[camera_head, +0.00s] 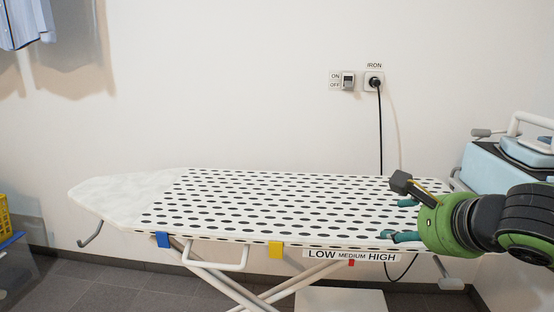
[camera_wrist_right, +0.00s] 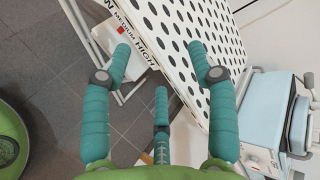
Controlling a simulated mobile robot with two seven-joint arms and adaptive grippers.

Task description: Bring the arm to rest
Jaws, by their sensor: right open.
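My right gripper (camera_head: 400,219) is at the right end of the ironing board (camera_head: 270,202), its fingers pointing left. In the right wrist view the fingers of the same gripper (camera_wrist_right: 160,75) are spread apart with nothing between them. The board's spotted cover (camera_wrist_right: 178,30) and the board's edge lie beyond the fingers. Whether any finger touches the board cannot be told. My left gripper is not seen.
A light blue unit with an iron (camera_head: 528,152) stands at the right. A black cord runs from the wall socket (camera_head: 374,82) down behind the board. A white box (camera_head: 340,300) is under the board. A yellow basket (camera_head: 4,220) is at the far left. The board top is bare.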

